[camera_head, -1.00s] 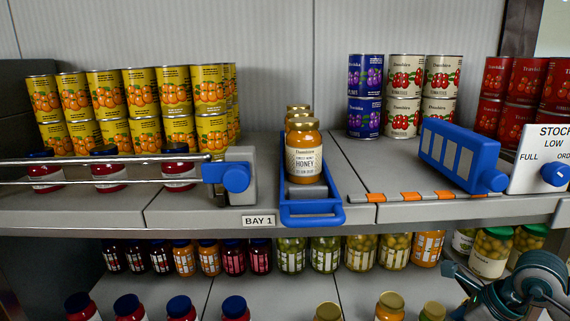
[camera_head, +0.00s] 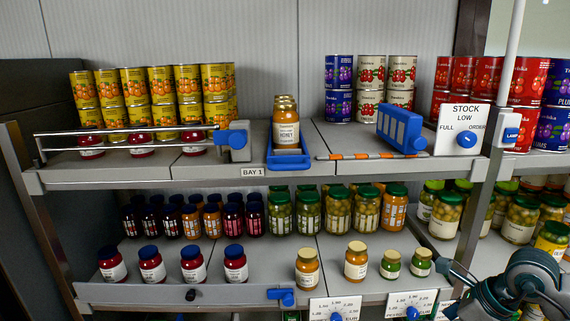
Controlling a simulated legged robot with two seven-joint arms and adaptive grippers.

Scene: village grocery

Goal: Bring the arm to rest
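My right arm comes in at the lower right corner, and its dark teal gripper end (camera_head: 490,288) is cut off by the picture edges. My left gripper is not in view. Honey jars (camera_head: 286,124) stand in a row in a blue pull-out tray (camera_head: 290,162) on the upper shelf, behind the BAY 1 label.
A chrome rail (camera_head: 120,132) fronts red jars at the upper left. A blue block (camera_head: 400,127) and the STOCK sign (camera_head: 461,130) stand at the upper right. A metal post (camera_head: 478,215) is near my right arm. Jars line the lower shelf (camera_head: 210,291).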

